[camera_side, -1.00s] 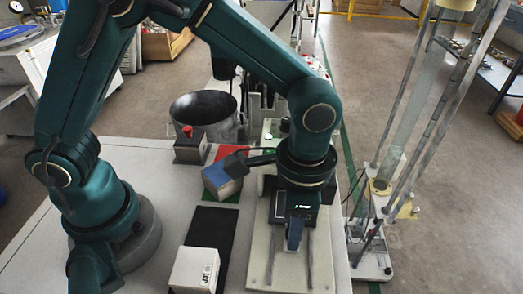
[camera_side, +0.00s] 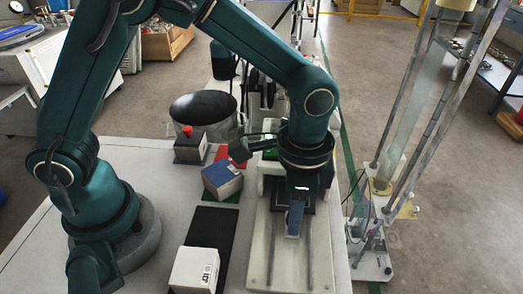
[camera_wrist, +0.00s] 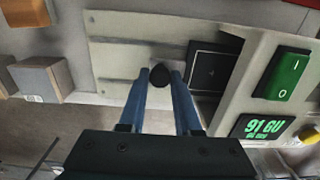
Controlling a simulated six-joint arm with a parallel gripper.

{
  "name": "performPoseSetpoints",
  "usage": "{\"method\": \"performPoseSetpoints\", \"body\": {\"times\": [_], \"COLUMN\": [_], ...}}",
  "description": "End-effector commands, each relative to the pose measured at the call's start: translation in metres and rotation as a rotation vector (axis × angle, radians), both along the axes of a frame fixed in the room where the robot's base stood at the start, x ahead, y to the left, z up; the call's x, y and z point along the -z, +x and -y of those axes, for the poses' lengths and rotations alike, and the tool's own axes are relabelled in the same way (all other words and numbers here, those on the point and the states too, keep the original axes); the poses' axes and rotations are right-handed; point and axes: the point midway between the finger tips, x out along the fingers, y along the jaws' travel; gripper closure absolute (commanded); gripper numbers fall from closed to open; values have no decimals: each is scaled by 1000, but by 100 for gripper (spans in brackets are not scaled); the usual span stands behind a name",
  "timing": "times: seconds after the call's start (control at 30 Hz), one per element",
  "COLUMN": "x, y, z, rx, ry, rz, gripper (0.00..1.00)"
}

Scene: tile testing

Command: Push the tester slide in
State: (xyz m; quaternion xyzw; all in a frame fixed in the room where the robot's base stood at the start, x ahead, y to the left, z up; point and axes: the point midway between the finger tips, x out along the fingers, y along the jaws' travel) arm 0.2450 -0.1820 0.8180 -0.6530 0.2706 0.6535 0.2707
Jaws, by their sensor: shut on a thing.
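The tester (camera_side: 321,268) is a pale flat base with two rails, standing on the white table in the side view. In the wrist view the tester (camera_wrist: 112,57) shows a green switch (camera_wrist: 282,76) and a lit display (camera_wrist: 262,127) reading 91 GU. A dark square tile (camera_wrist: 212,70) lies on the slide beside the tester's housing. My gripper (camera_wrist: 160,74) has its two blue fingers shut around the slide's black knob (camera_wrist: 158,92). In the side view my gripper (camera_side: 294,230) is low over the rails, and my wrist hides much of the slide.
Left of the tester sit a blue-topped block (camera_side: 222,175), a white labelled block (camera_side: 195,270) and a dark block with a red top (camera_side: 190,148). Red, green and black mats (camera_side: 208,232) lie among them. A large dark bowl (camera_side: 203,108) stands behind.

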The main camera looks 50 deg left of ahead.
Motion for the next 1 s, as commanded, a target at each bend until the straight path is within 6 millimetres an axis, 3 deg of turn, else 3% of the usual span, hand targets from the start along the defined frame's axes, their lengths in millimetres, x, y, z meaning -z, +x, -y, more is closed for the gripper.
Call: {"method": "performPoseSetpoints", "body": {"times": [1.0], "x": [-1], "y": [30], "z": [-28], "rx": [0], "ry": [-3], "rz": [7], "gripper": [100]}}
